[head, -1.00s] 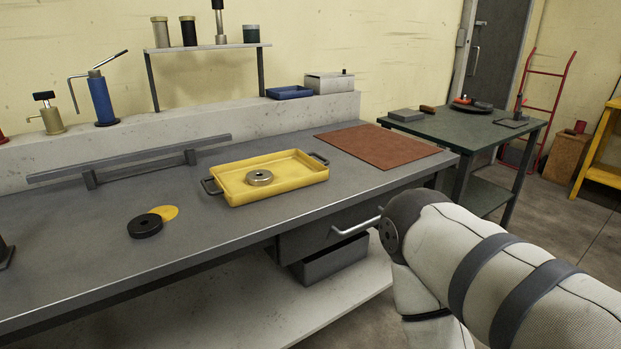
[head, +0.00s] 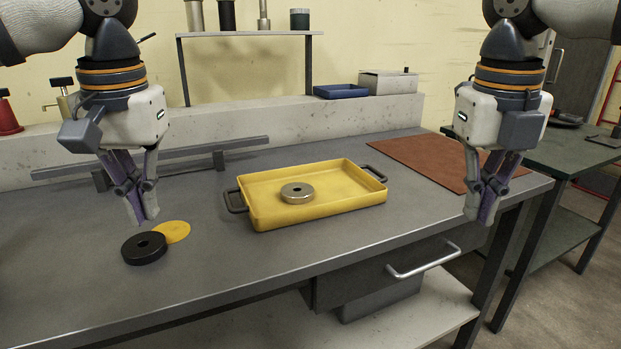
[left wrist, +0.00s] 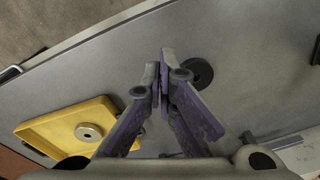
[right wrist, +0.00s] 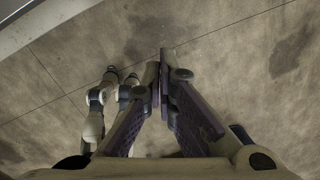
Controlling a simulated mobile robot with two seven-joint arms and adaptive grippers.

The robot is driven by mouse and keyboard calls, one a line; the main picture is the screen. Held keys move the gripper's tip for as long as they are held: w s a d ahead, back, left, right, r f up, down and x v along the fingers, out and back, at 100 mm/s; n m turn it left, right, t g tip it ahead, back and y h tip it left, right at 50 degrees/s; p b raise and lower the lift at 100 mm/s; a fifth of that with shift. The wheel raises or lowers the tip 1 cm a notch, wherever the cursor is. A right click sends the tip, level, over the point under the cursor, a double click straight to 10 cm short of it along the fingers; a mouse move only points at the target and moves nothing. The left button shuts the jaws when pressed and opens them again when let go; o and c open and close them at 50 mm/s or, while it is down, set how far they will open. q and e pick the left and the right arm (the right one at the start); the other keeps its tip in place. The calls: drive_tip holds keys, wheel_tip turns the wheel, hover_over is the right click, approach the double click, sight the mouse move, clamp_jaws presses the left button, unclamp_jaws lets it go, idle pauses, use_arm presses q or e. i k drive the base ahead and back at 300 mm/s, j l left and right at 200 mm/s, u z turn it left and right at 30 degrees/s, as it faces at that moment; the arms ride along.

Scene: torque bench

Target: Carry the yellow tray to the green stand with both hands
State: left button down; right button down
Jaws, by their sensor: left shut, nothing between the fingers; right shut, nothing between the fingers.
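The yellow tray (head: 340,208) lies flat on the grey bench, with a dark handle at each end and a metal ring (head: 297,193) inside it. The tray also shows in the left wrist view (left wrist: 50,131). My left gripper (head: 147,221) is shut and empty, left of the tray and above the bench near a black disc (head: 144,248). My right gripper (head: 479,219) is shut and empty, right of the tray; its wrist view shows floor below it. Neither gripper touches the tray. A dark green-topped table (head: 572,150), possibly the green stand, is at the right, partly hidden by my right arm.
A yellow disc (head: 173,231) lies beside the black disc. A reddish-brown mat (head: 425,160) covers the bench's right end. A grey rail (head: 185,153) stands behind the tray on the left. A drawer handle (head: 425,262) sticks out at the bench front.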

sight(552, 146)
drive_tip(key=i, duration=0.95)
